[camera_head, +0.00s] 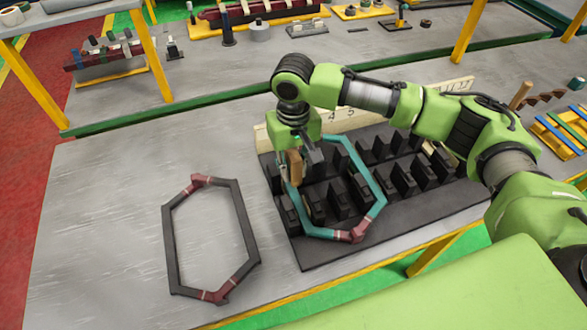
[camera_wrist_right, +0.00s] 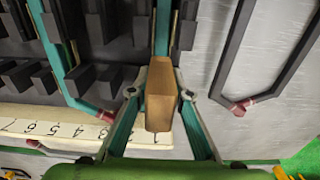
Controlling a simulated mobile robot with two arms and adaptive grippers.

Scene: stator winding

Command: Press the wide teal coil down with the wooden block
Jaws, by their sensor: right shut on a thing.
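The wide teal coil (camera_head: 377,190) lies on the black slotted stator block (camera_head: 318,253), around several of its teeth, with a dark red wrapped end at the front. My right gripper (camera_head: 293,172) is shut on the wooden block (camera_head: 295,165) above the coil's left side. In the right wrist view the wooden block (camera_wrist_right: 161,95) stands between the two fingers, in line with a teal coil side (camera_wrist_right: 163,30). I cannot tell whether the block touches the coil. The coil's far left part is hidden behind my gripper. My left gripper is not in view.
A dark grey coil (camera_head: 168,240) with dark red ends lies on the table left of the stator block. A numbered cream strip (camera_head: 350,110) runs along the block's back edge. Wooden and coloured pieces (camera_head: 560,130) lie at the right.

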